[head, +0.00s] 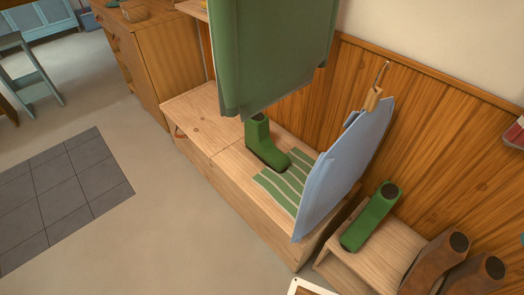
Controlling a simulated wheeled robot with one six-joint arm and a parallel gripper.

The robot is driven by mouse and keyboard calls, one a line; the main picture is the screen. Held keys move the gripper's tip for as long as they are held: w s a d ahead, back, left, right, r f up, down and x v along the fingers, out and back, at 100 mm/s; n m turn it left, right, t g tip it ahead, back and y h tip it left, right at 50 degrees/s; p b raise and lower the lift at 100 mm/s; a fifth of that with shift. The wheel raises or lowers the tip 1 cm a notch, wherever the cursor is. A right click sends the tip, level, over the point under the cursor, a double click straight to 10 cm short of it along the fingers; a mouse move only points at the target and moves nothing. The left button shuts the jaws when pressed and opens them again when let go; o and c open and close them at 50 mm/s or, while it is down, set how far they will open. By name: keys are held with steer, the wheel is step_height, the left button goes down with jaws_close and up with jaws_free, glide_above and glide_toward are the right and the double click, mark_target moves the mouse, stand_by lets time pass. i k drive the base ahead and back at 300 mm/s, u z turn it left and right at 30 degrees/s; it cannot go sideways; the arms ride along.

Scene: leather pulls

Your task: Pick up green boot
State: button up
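One green boot (262,148) stands upright on the wooden bench, partly under a hanging green cloth that hides the top of it. A second green boot (370,218) is on a low wooden shelf to the right, its dark round opening facing up. My gripper is not in view, so its place relative to the boots cannot be told.
The bench (197,118) also bears a green-and-white striped cloth (283,184). A blue hanging piece (345,170) stands between the two boots. Green cloth (272,55) hangs above. Brown boots (436,262) are at the lower right. Floor (170,225) at left is clear.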

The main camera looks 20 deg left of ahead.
mark_target(258, 140)
steer(key=k, duration=0.35)
steer(key=u, duration=0.85)
steer(key=i, duration=0.5)
steer(key=u, duration=0.15)
